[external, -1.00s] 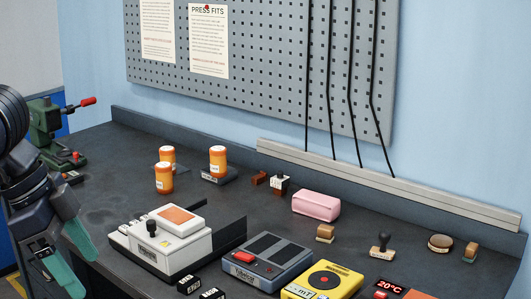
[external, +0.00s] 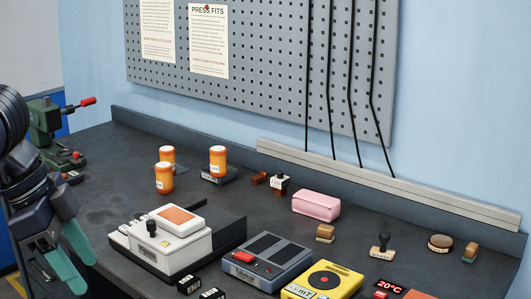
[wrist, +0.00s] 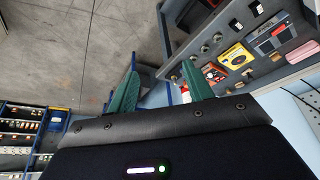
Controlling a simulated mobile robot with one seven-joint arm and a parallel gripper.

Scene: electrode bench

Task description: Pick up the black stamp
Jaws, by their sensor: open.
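A stamp with a black knobbed handle and a pale wooden base (external: 382,246) stands upright on the right part of the dark bench, in the external view. My gripper (external: 72,270) has green fingers and is at the left front edge of the bench, far from the stamp. Its fingers are apart with nothing between them. In the wrist view my gripper (wrist: 160,90) also shows spread and empty. The bench and its items are small at the upper right there, and I cannot tell the stamp among them.
A white device (external: 160,250), a grey device (external: 267,262) and a yellow meter (external: 325,283) fill the bench front. A pink block (external: 316,205) and small stamps or brushes (external: 325,233) lie behind. Orange bottles (external: 164,178) stand at the back left. A pegboard wall (external: 260,60) rises behind.

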